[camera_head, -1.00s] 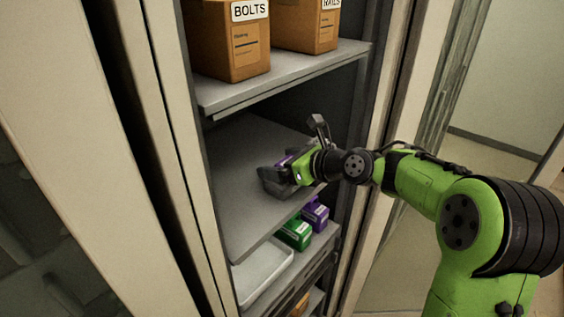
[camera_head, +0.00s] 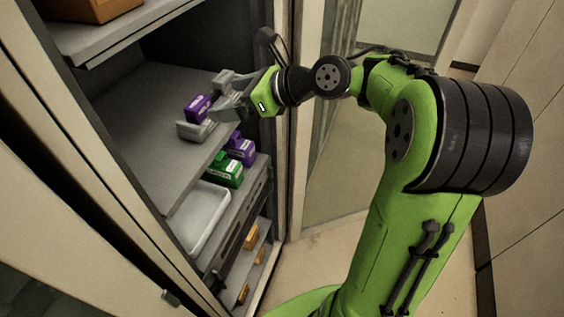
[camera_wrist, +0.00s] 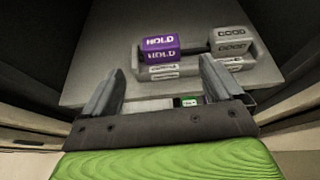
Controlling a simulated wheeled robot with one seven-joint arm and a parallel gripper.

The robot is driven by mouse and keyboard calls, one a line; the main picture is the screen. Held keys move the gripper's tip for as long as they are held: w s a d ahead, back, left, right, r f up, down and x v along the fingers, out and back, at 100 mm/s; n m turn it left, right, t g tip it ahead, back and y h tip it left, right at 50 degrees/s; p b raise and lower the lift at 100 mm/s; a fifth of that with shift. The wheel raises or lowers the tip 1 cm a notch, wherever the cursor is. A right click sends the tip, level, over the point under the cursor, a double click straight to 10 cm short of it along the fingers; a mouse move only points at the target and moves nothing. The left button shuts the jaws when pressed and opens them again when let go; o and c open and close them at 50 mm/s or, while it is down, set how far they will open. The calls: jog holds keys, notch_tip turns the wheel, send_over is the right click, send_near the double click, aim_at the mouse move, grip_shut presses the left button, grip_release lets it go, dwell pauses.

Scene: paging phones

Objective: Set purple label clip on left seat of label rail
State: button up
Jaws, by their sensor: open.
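The purple label clip (camera_wrist: 160,47), marked HOLD, sits upright on the left seat of the grey label rail (camera_wrist: 180,68) in the wrist view. A grey clip (camera_wrist: 230,41) marked GOOD sits at the rail's right end. In the head view the purple clip (camera_head: 198,107) stands on the rail (camera_head: 190,130), on the middle shelf. My gripper (camera_head: 232,103) is open and empty, beside the clip toward the shelf front. In the wrist view my gripper's fingers (camera_wrist: 165,86) are spread, short of the clip and apart from it.
Below the middle shelf (camera_head: 130,125), a lower shelf holds more purple clips (camera_head: 241,148), a green clip (camera_head: 224,170) and a white tray (camera_head: 203,215). Orange items (camera_head: 251,237) lie lower down. Cabinet walls stand close on both sides; the middle shelf's left part is clear.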

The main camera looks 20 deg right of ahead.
jog(key=s+a+f+n+g+h, duration=0.1)
jog(key=s+a+f+n+h, duration=0.15)
jog(key=s+n, duration=0.35)
jog(key=s+a+f+n+g+h, duration=0.1)
jog(key=s+f+n+h, duration=0.2)
jog(key=n, duration=0.4)
jog(key=s+d+f+n+g+h, duration=0.1)
jog(key=s+d+n+h, duration=0.1)
jog(key=s+n, duration=0.4)
jog(key=s+d+f+n+h, duration=0.1)
jog(key=s+d+n+h, duration=0.1)
jog(key=s+d+n, duration=0.2)
jog(key=s+n, duration=0.3)
jog(key=s, duration=0.4)
jog(key=shift+d+f+g, duration=0.15)
jog(key=shift+f+g, duration=0.25)
jog(key=shift+w, duration=0.1)
